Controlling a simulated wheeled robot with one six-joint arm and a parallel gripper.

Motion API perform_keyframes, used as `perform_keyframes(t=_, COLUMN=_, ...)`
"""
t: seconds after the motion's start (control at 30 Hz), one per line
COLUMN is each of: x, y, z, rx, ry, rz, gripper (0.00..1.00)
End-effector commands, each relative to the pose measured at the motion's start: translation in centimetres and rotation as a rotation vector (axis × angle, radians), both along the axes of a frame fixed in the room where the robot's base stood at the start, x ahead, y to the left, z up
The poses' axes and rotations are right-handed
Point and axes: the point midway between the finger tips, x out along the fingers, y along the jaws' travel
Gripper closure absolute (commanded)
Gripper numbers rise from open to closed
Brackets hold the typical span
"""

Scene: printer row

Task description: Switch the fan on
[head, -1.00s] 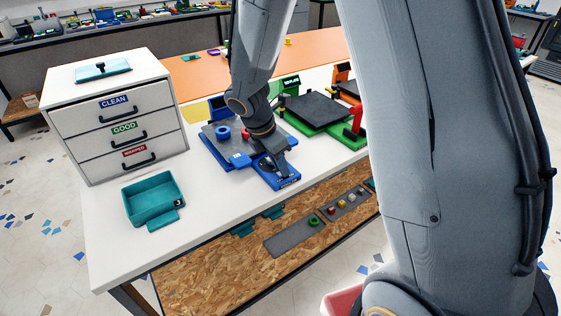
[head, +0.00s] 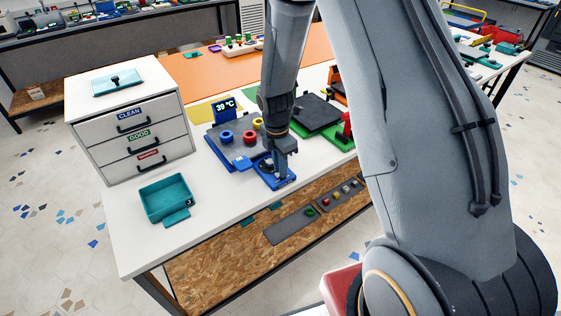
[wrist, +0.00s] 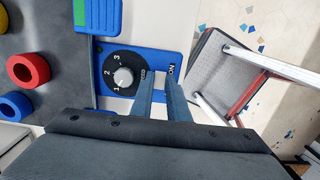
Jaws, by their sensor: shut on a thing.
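A blue control panel (head: 265,180) sits at the front of a blue machine on the bench, with a 39 °C display (head: 225,107). The wrist view shows a black dial (wrist: 122,62) marked 1, 2, 3, with a grey knob (wrist: 124,77) whose white line points near 1–2. Beside the dial are partly covered labels, one seeming to read BED. My gripper (head: 281,180) is down over the right part of the panel.
A red ring (wrist: 28,68) and a blue ring (wrist: 15,105) sit on the machine's dark bed. A green machine (head: 318,115) stands close on the right. A teal tray (head: 167,198) and white drawers (head: 133,125) are left.

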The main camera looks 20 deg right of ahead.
Motion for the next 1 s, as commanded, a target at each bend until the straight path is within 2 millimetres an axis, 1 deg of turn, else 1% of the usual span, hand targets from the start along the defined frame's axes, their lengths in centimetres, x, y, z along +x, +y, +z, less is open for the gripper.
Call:
perform_keyframes(t=0.03, x=-0.28, y=-0.09, z=0.23, rx=0.010, ry=0.008, rz=-0.003, gripper=1.00)
perform_keyframes(t=0.5, x=-0.08, y=-0.13, z=-0.03, rx=0.031, ry=0.010, rz=0.001, gripper=1.00)
perform_keyframes(t=0.53, x=-0.07, y=-0.13, z=-0.03, rx=0.031, ry=0.010, rz=0.001, gripper=0.84)
perform_keyframes(t=0.63, x=-0.05, y=-0.13, z=-0.02, rx=0.032, ry=0.009, rz=0.000, gripper=0.67)
perform_keyframes(t=1.0, x=0.10, y=-0.15, z=0.29, rx=0.031, ry=0.006, rz=0.000, gripper=0.66)
